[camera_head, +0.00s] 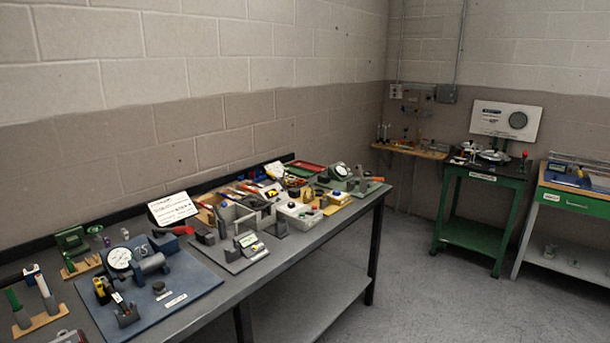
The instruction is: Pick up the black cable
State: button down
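I cannot make out a black cable in the head view. Many small items crowd the long grey workbench (290,252) along the left wall, and they are too small to tell apart fully. My gripper is not in view, and no part of my arm shows.
On the bench, a blue board (200,282) carries a dial gauge (120,258). A white sign (172,208) stands behind it. A green cart (468,211), a wooden wall shelf (425,152) and a green-drawer bench (572,201) stand at the back right. The grey floor (440,300) is clear.

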aim_at(120, 302)
jog(key=u, duration=0.1)
jog(key=i, duration=0.6)
jog(key=z, duration=0.35)
jog(key=k, duration=0.65)
jog(key=u, duration=1.6)
